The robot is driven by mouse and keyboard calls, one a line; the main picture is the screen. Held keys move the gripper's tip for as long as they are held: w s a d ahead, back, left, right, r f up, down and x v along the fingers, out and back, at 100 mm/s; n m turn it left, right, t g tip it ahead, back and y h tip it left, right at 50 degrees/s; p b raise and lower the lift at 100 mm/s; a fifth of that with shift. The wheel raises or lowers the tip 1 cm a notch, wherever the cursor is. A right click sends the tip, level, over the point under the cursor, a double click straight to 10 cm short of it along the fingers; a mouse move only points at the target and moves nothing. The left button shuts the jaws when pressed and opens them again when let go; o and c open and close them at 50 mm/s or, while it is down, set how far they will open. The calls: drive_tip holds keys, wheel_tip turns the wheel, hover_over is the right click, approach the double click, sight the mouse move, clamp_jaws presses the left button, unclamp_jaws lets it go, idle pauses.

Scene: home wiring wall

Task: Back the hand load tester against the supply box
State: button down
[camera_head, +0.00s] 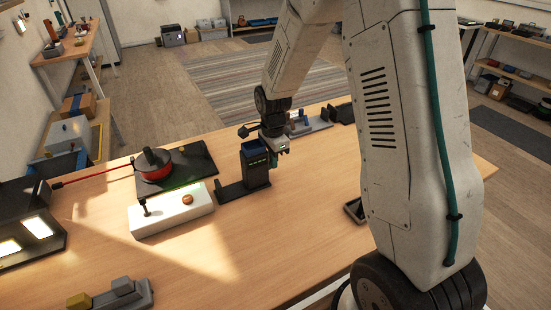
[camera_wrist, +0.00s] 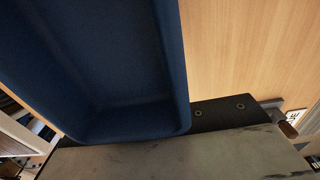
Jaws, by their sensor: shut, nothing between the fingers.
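My gripper (camera_head: 277,153) is shut and empty, pointing down at the right side of an upright black unit (camera_head: 257,172) with a row of green lights and a blue, open-topped holder. I cannot tell whether they touch. In the wrist view the blue holder (camera_wrist: 110,75) fills the upper left, very close, and looks empty. The fingertips are not clear there. No label marks the hand load tester or the supply box. A white box (camera_head: 172,212) with a black lever and a round brown knob lies left of the black unit, apart from my gripper.
A black board (camera_head: 190,160) carries a red and black round part, with a red rod running left to a dark lit box (camera_head: 30,230). Grey and yellow blocks (camera_head: 122,290) lie at the front left. Low grey fixtures (camera_head: 310,123) stand behind my gripper. The front middle table is clear.

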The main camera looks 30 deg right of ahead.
drive_tip(key=shift+a, duration=1.15)
drive_tip(key=shift+d, duration=0.1)
drive_tip(key=shift+d, duration=0.3)
drive_tip(key=d, duration=0.2)
drive_tip(key=shift+d, duration=0.35)
drive_tip(key=shift+w+d+r, duration=0.1)
drive_tip(key=shift+d+r, duration=0.35)
drive_tip(key=shift+r, duration=0.3)
wheel_tip(320, 180, up, 9)
drive_tip(key=shift+a+f, duration=0.15)
drive_tip(key=shift+f, duration=0.05)
